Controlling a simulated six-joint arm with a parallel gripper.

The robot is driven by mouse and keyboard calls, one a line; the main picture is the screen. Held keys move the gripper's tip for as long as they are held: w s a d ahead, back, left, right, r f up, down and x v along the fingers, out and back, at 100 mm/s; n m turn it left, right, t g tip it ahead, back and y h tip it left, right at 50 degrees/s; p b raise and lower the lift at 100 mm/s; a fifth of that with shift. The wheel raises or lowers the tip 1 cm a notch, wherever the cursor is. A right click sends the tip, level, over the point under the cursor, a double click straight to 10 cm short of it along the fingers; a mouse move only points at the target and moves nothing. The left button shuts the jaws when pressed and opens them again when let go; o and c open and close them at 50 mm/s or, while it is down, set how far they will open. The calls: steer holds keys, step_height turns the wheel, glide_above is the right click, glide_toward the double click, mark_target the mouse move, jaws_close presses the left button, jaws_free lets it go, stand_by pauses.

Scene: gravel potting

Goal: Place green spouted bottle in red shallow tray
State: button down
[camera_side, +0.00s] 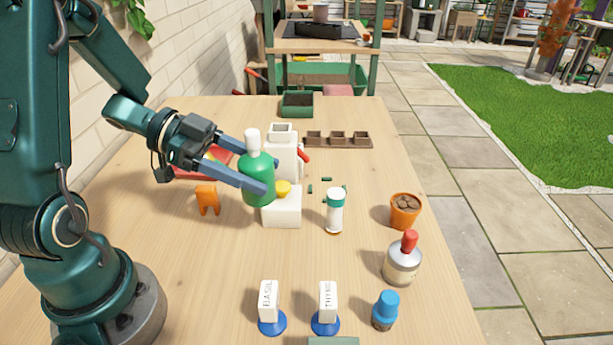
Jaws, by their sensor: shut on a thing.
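The green bottle (258,170) with a white top stands upright between the fingers of my gripper (255,165). My gripper is shut on its body, one finger on the near side and one behind. The bottle hides part of a white container behind it; I cannot tell how far its base is above the table. The red shallow tray (221,154) lies to the left of the bottle, beyond my gripper. My gripper and wrist hide much of the tray, so its contents are hard to see.
A white container with a yellow cap (283,207), a white-green bottle (335,212) and an orange object (208,199) stand nearby. A terracotta pot (405,211), a red-topped bottle (402,260) and BASIL and THYME labels stand towards the front and right.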

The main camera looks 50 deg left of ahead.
steer(key=shift+a+r, duration=0.3)
steer(key=shift+a, duration=0.15)
steer(key=w+a+r+n+t+y, duration=0.6)
steer(key=w+a+r+n+y, duration=0.1)
steer(key=w+a+n+y, duration=0.25)
steer(key=s+a+n+g+y, duration=0.1)
steer(key=a+n+g+y, duration=0.1)
steer(key=a+n+y, duration=0.85)
steer(key=s+a+f+n+g+y, duration=0.2)
steer(key=s+a+f+n+g, duration=0.15)
steer(key=s+a+g, duration=0.35)
steer(key=s+a+f+n+g+y, duration=0.2)
steer(key=s+a+f+n+g, duration=0.15)
steer(key=s+a, duration=0.35)
steer(key=shift+t, duration=0.35)
steer(key=w+d+f, duration=0.1)
steer(key=w+f, duration=0.1)
steer(key=w, duration=0.1)
steer(key=w+d+f, duration=0.1)
steer(key=w+f, duration=0.1)
steer(key=w, duration=0.1)
steer(key=w+d+f, duration=0.2)
steer(key=w, duration=0.1)
steer(key=shift+w+d, duration=0.1)
steer(key=shift+w, duration=0.05)
steer(key=shift+f, duration=1.95)
